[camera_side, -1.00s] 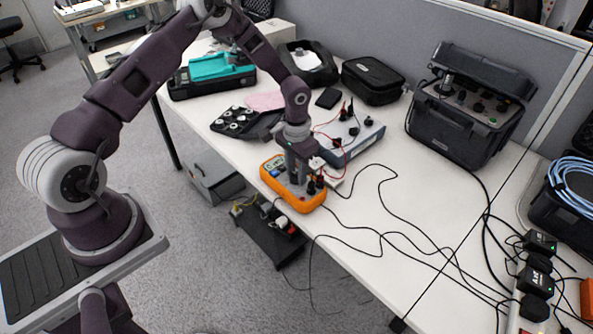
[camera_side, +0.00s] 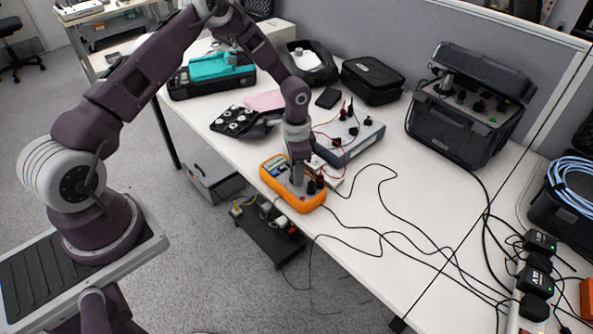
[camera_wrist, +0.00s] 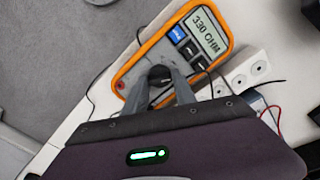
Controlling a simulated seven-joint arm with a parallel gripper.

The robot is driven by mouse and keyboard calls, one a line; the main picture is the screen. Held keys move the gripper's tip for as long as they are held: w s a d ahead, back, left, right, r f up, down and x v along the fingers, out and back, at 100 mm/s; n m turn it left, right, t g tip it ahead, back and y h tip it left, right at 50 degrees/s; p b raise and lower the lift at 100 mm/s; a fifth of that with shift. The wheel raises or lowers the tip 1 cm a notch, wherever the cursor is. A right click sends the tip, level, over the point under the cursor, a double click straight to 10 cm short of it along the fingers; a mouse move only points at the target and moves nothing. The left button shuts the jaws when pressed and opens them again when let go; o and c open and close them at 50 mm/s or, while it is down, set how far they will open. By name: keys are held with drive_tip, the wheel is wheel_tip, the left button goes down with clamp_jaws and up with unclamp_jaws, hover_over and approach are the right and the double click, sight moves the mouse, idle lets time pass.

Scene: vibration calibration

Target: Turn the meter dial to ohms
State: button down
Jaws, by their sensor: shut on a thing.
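The orange multimeter (camera_side: 277,186) lies face up near the front edge of the white table. It also shows in the wrist view (camera_wrist: 130,68). Its display (camera_wrist: 207,32) appears to read 330 OHM. My gripper (camera_side: 297,178) points down onto the middle of the meter. In the wrist view my gripper (camera_wrist: 160,82) is shut on the dark round dial (camera_wrist: 158,71), one finger on each side. The dial's pointer and markings are mostly hidden by the fingers.
A grey box (camera_side: 352,140) with red leads stands just behind the meter, and a white terminal strip (camera_wrist: 243,76) lies beside it. Black cables (camera_side: 385,240) loop across the table at right. A black case (camera_side: 372,80) and an open instrument case (camera_side: 455,125) stand farther back.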

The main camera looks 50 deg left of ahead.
drive_tip(key=shift+m, duration=0.8)
drive_tip(key=c, duration=1)
unclamp_jaws()
